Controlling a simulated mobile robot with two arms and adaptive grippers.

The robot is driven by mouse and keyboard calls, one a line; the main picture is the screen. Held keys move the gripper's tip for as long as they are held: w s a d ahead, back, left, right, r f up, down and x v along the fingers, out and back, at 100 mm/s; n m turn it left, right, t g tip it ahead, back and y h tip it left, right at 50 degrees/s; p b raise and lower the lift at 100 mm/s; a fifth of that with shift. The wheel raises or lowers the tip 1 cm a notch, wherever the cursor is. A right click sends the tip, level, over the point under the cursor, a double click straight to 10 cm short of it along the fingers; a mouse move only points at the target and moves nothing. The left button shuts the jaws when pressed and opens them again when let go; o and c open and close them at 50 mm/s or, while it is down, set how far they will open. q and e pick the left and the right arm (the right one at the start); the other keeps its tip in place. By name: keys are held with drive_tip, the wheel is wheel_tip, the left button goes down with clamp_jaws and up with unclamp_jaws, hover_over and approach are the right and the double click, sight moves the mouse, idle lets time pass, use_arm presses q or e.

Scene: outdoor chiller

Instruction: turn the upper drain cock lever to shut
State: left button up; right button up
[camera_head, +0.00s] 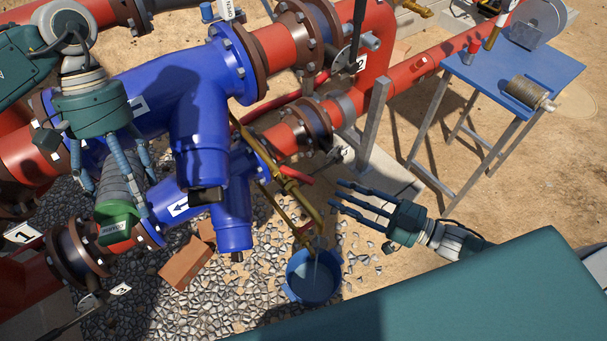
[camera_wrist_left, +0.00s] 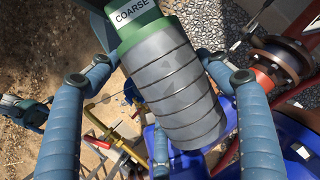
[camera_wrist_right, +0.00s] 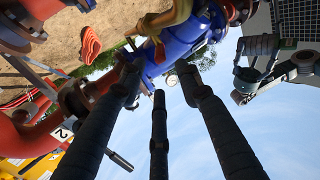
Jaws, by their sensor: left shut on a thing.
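Two brass drain pipes (camera_head: 291,188) run down from the blue strainer bodies. A red lever (camera_head: 301,178) sits on the brass fittings in the head view. In the right wrist view a brass cock (camera_wrist_right: 176,18) and an orange-red lever (camera_wrist_right: 90,44) show at the top; I cannot tell which cock is the upper one. My right gripper (camera_head: 338,194) is open and empty, its fingers pointing left towards the drain pipes, apart from them. My left gripper (camera_head: 118,190) is shut on a grey spiral-banded cylinder (camera_wrist_left: 174,85) with a green cap marked COARSE.
Water runs into a blue bucket (camera_head: 313,282) on gravel below the pipes. An upper blue strainer body (camera_head: 200,125) stands between my grippers. A blue table (camera_head: 520,75) with a spool is at the upper right. A brown brick (camera_head: 187,262) lies on the gravel.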

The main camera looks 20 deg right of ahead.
sight(303, 176)
use_arm(q)
drive_tip(key=shift+r+p, duration=0.75)
drive_tip(key=shift+r, duration=0.1)
use_arm(e)
drive_tip(key=x, duration=1.1)
drive_tip(key=shift+w+a, duration=0.15)
drive_tip(key=shift+w, duration=0.05)
clamp_jaws()
